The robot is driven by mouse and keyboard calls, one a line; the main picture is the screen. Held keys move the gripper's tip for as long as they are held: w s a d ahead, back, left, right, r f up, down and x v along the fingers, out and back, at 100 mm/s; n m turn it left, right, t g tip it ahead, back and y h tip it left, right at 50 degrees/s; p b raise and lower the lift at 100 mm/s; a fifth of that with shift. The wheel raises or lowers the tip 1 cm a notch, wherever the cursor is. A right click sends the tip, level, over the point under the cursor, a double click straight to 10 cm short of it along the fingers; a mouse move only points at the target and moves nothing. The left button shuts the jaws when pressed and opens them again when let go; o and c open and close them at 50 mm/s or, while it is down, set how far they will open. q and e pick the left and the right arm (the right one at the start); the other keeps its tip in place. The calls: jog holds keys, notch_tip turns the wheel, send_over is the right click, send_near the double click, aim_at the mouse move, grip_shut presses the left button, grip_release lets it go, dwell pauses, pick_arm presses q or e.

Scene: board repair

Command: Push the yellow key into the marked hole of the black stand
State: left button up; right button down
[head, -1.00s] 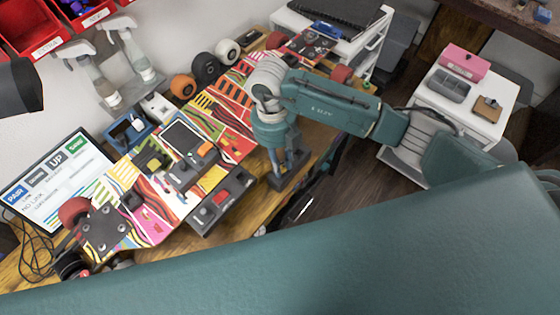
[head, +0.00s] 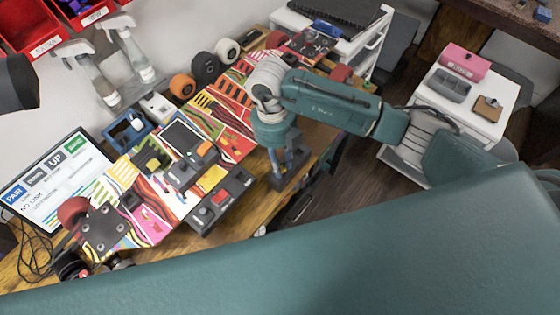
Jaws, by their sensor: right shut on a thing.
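My right gripper (head: 283,161) points down over the wooden bench, right of the patterned board. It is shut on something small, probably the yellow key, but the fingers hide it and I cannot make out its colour. A low dark block (head: 286,180), which looks like the black stand, sits on the bench at the fingertips. I cannot tell whether the held thing touches it, and its marked hole is not visible. My left gripper is not in view.
The brightly patterned board (head: 140,225) lies along the bench. A dark grey box with a red button (head: 222,201) is left of my right gripper. A screen (head: 55,185) and spray bottles (head: 97,78) stand behind. My own teal arm link covers the foreground.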

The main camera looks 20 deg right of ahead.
jog(key=shift+f+b, duration=0.35)
jog(key=shift+f, duration=0.1)
dwell(0.5)
jog(key=c, duration=1.4)
grip_release()
jog(key=shift+c, duration=0.2)
jog(key=shift+o, duration=0.3)
jog(key=shift+o, duration=1.1)
jog(key=shift+r, duration=0.25)
jog(key=shift+r+p, duration=1)
jog(key=shift+r, duration=0.3)
